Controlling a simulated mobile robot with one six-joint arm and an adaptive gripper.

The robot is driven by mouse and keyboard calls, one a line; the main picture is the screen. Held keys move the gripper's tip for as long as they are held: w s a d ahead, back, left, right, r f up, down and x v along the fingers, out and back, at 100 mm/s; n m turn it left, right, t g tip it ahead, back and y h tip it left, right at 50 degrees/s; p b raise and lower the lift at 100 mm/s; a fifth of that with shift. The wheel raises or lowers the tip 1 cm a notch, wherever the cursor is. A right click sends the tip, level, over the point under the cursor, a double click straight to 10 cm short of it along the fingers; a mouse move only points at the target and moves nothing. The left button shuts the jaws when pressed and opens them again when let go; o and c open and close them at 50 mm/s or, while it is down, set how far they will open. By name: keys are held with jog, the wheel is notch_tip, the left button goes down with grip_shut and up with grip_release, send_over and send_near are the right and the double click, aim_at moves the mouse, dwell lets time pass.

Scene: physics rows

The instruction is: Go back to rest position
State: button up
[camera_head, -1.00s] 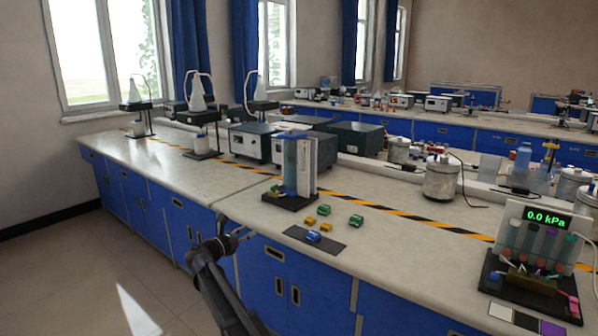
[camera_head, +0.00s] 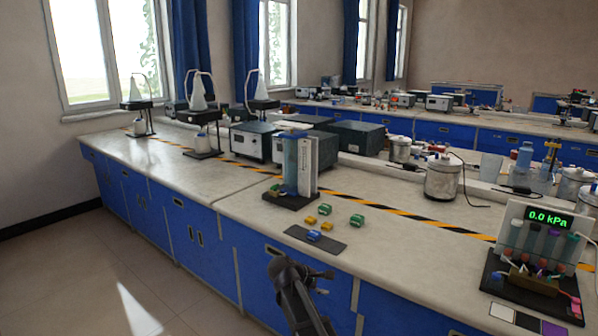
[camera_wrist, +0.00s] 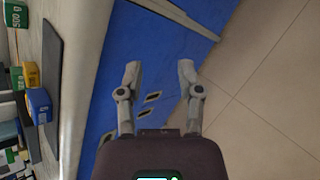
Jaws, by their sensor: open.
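My gripper (camera_head: 325,274) is in front of the bench's near edge, low beside the blue cabinet fronts. In the wrist view my gripper (camera_wrist: 160,75) has its two fingers spread apart with nothing between them. Behind them are the blue cabinet front and the tiled floor. My arm rises from the bottom of the head view.
The white-topped bench (camera_head: 400,265) has a dark mat (camera_head: 330,244) with a blue block (camera_head: 314,236) on it. Yellow and green blocks (camera_head: 357,220) lie close by. A device reading 0.0 kPa (camera_head: 548,218) stands at right. The floor (camera_head: 80,270) at left is clear.

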jog(key=s+d+f+m+g+y, duration=0.2)
jog(key=s+d+m+y, duration=0.1)
jog(key=s+m, duration=0.3)
jog(key=s+d+f+m+g+y, duration=0.1)
jog(key=s+d+f+m+y, duration=0.2)
jog(key=s, duration=0.6)
jog(key=s+d+f+m+g+y, duration=0.2)
jog(key=s+d+m+y, duration=0.1)
jog(key=s+m, duration=0.3)
notch_tip(320, 180, up, 22)
jog(key=s+p, duration=0.1)
jog(key=p, duration=2.1)
jog(key=shift+d, duration=0.15)
jog(key=shift+r, duration=0.1)
